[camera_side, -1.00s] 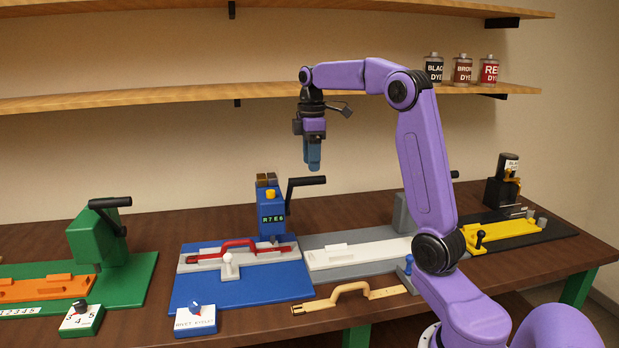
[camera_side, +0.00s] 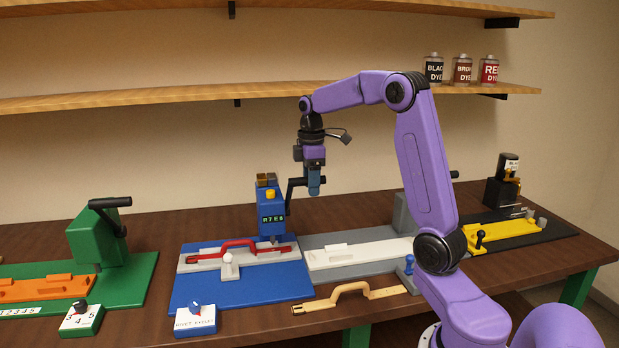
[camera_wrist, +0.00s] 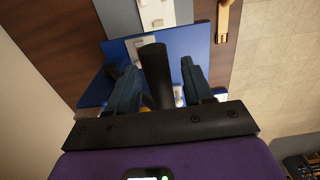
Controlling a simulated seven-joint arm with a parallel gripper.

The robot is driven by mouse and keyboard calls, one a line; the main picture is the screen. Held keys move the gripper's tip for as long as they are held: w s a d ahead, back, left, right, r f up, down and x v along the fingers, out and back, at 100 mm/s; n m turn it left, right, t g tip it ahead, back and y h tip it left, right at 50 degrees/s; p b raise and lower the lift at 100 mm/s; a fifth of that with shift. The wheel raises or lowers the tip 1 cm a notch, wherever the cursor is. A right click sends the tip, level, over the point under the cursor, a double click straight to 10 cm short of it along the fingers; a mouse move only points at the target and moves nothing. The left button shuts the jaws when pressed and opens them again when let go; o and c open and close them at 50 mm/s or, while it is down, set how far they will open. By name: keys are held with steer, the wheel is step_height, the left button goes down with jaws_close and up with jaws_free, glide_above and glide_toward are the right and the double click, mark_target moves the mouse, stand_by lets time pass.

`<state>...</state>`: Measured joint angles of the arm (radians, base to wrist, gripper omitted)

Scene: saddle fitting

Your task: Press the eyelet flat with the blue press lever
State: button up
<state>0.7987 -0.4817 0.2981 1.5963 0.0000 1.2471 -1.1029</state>
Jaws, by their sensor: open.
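The blue press (camera_side: 270,212) stands at the back of a blue base and shows "R7E6" on its front. Its black lever (camera_side: 290,190) sticks out to the right at the height of my gripper. My gripper (camera_side: 315,190) points down at the lever's handle. In the wrist view the black lever (camera_wrist: 155,70) lies between the two open fingers (camera_wrist: 159,68); contact cannot be told. A red strap-like piece (camera_side: 240,243) lies on the grey fixture (camera_side: 200,260) in front of the press. No eyelet can be made out.
A white-knobbed clamp (camera_side: 230,266) and a small selector box (camera_side: 195,320) are in front of the press. A green press (camera_side: 95,235) stands left. A pale fixture (camera_side: 350,254) and a tan strap (camera_side: 350,291) lie right. Shelves (camera_side: 150,98) run above.

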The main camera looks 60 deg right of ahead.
steer(key=c, duration=0.7)
steer(key=shift+a, duration=0.1)
steer(key=shift+s+a+f, duration=0.5)
steer(key=shift+s+f, duration=0.1)
steer(key=shift+f, duration=0.15)
